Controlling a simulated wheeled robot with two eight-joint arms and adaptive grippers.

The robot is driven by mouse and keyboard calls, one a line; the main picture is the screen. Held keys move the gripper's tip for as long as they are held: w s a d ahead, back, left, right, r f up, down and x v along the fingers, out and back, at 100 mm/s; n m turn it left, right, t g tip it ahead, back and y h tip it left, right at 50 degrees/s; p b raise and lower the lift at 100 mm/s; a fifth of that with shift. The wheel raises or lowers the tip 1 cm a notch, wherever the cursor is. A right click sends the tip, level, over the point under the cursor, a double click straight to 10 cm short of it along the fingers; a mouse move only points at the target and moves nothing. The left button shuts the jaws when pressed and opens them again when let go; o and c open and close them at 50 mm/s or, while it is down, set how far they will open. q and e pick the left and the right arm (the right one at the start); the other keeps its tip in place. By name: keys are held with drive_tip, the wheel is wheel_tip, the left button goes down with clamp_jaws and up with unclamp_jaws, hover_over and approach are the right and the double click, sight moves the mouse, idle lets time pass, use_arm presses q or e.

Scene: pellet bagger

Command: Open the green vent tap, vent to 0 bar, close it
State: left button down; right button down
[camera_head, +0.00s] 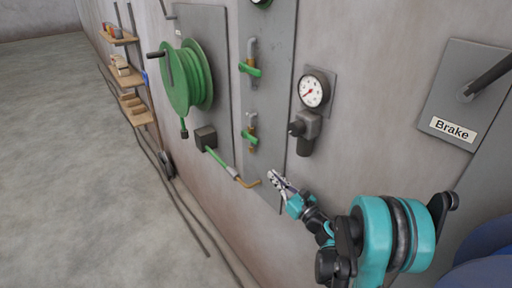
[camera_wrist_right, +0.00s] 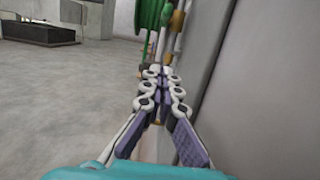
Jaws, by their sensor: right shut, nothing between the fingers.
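Two green tap handles sit one above the other on a grey vertical panel in the head view: an upper one (camera_head: 250,70) and a lower one (camera_head: 250,136). I cannot tell which one is the vent tap. A round pressure gauge (camera_head: 313,90) with a red needle hangs to their right; its reading is too small to make out. My right gripper (camera_head: 273,178) is shut and empty, below and right of the lower tap and apart from it. It also shows in the right wrist view (camera_wrist_right: 160,75), fingers together. My left gripper is not in view.
A dark regulator (camera_head: 306,130) is below the gauge. A Brake lever panel (camera_head: 465,95) is at right. Small shelves (camera_head: 130,77) stand farther left.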

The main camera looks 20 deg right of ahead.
sight(258, 141)
drive_tip(key=w+a+r+b, duration=0.1)
drive_tip(key=w+a+r, duration=0.2)
drive_tip(key=w, duration=0.6)
wheel_tip(258, 141, up, 3)
drive_tip(key=shift+f+b, duration=0.15)
drive_tip(key=shift+b, duration=0.25)
drive_tip(key=shift+s+r+p, duration=0.2)
drive_tip(key=shift+r+p, duration=0.15)
drive_tip(key=shift+r, duration=0.15)
drive_tip(key=shift+s+r+p, duration=0.1)
drive_tip(key=shift+r+p, duration=0.8)
drive_tip(key=shift+r, duration=0.35)
drive_tip(key=shift+w+a+r+p, duration=0.1)
drive_tip(key=shift+w+r+p, duration=0.15)
drive_tip(key=shift+r+p, duration=0.45)
drive_tip(key=shift+w+a+r+p, duration=0.1)
drive_tip(key=shift+w+r+p, duration=0.2)
drive_tip(key=shift+r, duration=0.6)
drive_tip(key=shift+s, duration=0.1)
